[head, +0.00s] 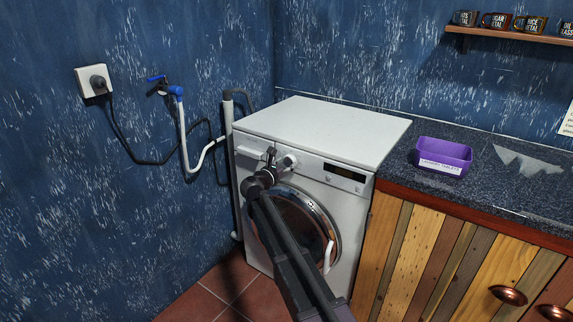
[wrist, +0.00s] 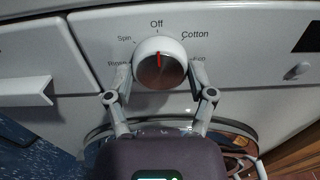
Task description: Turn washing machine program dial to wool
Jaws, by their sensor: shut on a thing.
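The white washing machine (head: 325,125) stands against the blue wall. Its round program dial (wrist: 159,55) has a white rim and a metallic face; it also shows in the head view (head: 289,161). The dial's red mark points up at "Off". "Spin" is printed to the upper left and "Cotton" to the upper right. Labels lower on both sides are partly hidden by my fingers, and I cannot see a "wool" label. My gripper (wrist: 160,78) is shut on the dial, one finger on its left side and one on its right; it also shows in the head view (head: 275,166).
The detergent drawer handle (wrist: 24,92) is left of the dial. A dark display (head: 345,172) is to its right. The round door (head: 325,222) is below my gripper. A purple tub (head: 443,158) sits on the counter at right. Pipes and a cable run along the left wall.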

